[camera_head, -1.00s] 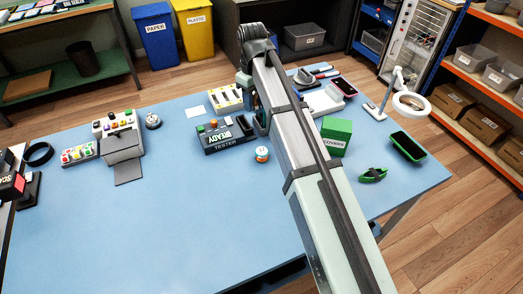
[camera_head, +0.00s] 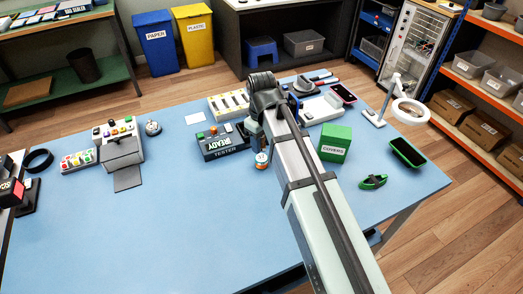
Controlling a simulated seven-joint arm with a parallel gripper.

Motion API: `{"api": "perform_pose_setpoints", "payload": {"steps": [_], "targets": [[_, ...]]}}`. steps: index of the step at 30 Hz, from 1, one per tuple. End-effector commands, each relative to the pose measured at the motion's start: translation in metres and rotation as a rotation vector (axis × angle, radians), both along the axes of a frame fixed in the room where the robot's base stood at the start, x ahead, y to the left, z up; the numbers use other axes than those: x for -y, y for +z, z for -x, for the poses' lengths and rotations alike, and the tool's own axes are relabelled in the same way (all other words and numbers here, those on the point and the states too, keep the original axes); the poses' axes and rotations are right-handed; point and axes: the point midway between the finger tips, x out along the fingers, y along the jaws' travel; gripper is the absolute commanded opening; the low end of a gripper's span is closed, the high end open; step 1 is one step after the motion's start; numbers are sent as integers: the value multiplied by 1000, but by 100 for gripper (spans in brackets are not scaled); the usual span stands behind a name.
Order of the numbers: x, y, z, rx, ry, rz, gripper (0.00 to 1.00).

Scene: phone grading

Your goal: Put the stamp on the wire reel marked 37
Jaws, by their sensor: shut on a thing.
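A small wire reel (camera_head: 262,160) with a pale top and orange bands stands on the blue table just in front of the tester. Its number is too small to read. My gripper (camera_head: 258,141) points down from my wrist, close above and behind the reel, beside the tester's right end. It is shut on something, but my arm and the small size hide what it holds. I cannot make out the stamp for certain. I cannot tell whether the held thing touches the reel.
The tester (camera_head: 223,144) stands left of the reel. A green COVERS box (camera_head: 335,143) stands to the right, with a green clip-like thing (camera_head: 373,182) and a green-edged tray (camera_head: 407,153) beyond. A white lamp (camera_head: 409,110) rises at the back right. The table's front left is clear.

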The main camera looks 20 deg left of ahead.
Motion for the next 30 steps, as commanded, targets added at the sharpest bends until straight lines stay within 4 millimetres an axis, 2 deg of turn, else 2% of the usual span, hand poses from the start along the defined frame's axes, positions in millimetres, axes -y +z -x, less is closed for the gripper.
{"api": "perform_pose_setpoints", "payload": {"steps": [5,13,26,27,30], "targets": [[0,-10,0,-1,0,1,12],[0,-38,0,-1,0,1,12],[0,-43,0,0,0,0,12],[0,-43,0,0,0,0,43],[0,-43,0,0,0,0,53]]}}
